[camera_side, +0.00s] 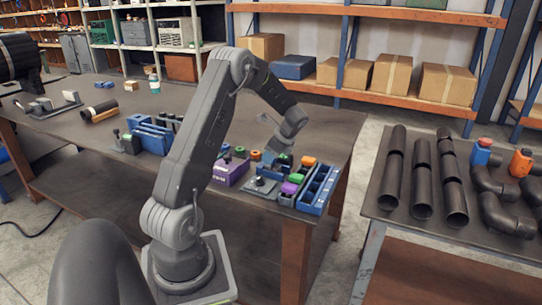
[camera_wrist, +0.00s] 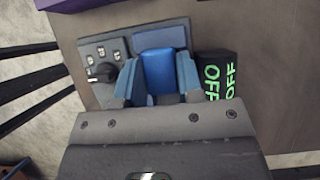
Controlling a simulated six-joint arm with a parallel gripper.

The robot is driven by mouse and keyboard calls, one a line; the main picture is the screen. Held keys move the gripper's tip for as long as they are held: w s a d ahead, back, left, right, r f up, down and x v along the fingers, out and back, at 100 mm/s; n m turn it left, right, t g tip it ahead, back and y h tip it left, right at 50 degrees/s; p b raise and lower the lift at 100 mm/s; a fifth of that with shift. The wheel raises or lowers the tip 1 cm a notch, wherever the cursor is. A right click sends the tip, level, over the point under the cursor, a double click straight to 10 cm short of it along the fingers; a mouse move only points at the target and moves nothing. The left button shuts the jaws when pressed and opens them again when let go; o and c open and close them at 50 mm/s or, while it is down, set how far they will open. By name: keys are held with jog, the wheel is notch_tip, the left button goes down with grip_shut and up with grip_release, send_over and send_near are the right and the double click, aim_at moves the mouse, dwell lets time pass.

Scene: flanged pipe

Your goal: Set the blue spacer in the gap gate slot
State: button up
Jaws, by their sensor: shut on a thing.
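In the wrist view a blue block, the blue spacer (camera_wrist: 158,72), sits between the two blue-grey fingers of my gripper (camera_wrist: 158,85). The gripper is shut on it. In the side view my gripper (camera_side: 282,163) points down over the right end of the bench, among the fixtures; the spacer cannot be made out clearly there. Past the spacer in the wrist view is a grey plate with a black knob (camera_wrist: 102,73) and a blue panel (camera_wrist: 160,37). I cannot tell for sure which fixture holds the gap gate slot.
A black block with green OFF lettering (camera_wrist: 217,74) lies just right of the fingers. In the side view a blue compartment tray (camera_side: 318,190) stands right of the gripper, and a purple box (camera_side: 230,173) stands left. Bench (camera_side: 335,125) behind is clear.

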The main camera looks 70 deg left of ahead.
jog(key=shift+f, duration=0.5)
dwell(0.4)
jog(key=o, duration=1.5)
jog(key=shift+c, duration=0.2)
jog(key=shift+w+a, duration=0.1)
jog(key=shift+c, duration=0.2)
jog(key=shift+r, duration=0.15)
jog(key=shift+o, duration=0.5)
jog(key=shift+r, duration=3.3)
